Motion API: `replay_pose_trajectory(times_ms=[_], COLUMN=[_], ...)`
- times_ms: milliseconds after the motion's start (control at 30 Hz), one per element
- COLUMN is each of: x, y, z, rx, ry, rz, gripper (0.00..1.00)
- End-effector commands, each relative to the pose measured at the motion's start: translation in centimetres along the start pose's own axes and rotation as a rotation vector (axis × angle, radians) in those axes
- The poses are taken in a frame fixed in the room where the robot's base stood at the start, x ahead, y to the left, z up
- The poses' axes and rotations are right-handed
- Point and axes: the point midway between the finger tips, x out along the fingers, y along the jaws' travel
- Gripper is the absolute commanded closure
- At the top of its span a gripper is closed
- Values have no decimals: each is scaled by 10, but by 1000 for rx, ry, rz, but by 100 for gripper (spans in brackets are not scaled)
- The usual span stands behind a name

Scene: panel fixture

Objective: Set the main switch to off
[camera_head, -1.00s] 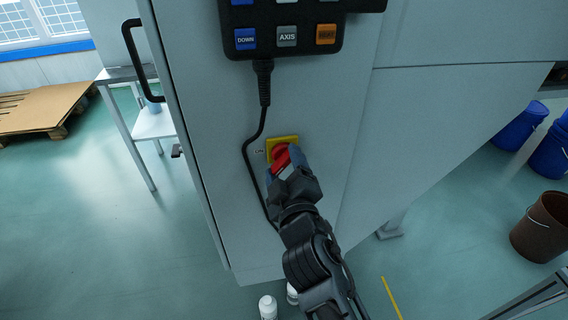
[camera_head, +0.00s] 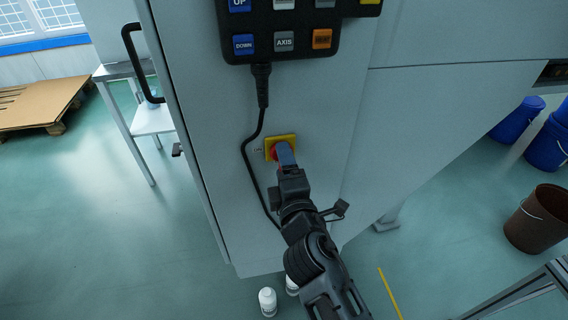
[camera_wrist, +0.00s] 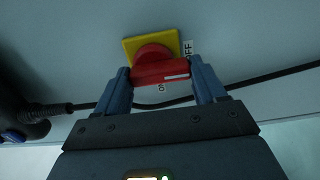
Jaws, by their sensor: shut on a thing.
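The main switch is a red rotary knob (camera_head: 274,151) on a yellow square plate (camera_head: 290,138), low on the cabinet front. In the wrist view, the red knob (camera_wrist: 153,67) stands on the yellow plate (camera_wrist: 133,44), its handle bar lying crosswise with a white mark near its right end. An OFF label (camera_wrist: 188,49) is at the plate's right side; another label, partly hidden, sits below the knob. My gripper (camera_wrist: 161,78) is shut on the knob's bar, one blue finger at each end. In the head view, my gripper (camera_head: 285,154) covers part of the knob.
A black pendant (camera_head: 290,25) with coloured buttons hangs above the switch; its cable (camera_head: 247,150) runs down just left of the plate. A black door handle (camera_head: 140,62) is at the cabinet's left edge. White bottles (camera_head: 267,301) stand on the floor below.

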Motion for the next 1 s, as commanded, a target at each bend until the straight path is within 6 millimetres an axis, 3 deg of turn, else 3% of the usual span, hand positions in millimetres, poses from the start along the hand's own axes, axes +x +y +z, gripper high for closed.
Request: replay_pose_trajectory(times_ms=[500,533,767,1000], x=[0,0,0,0], y=[-1,-1,-1,0], z=[-1,-1,0,0], rx=[-21,-21,-19,-18], ry=[2,2,1,1], rz=[-1,-1,-1,0], gripper=[60,28,6,4])
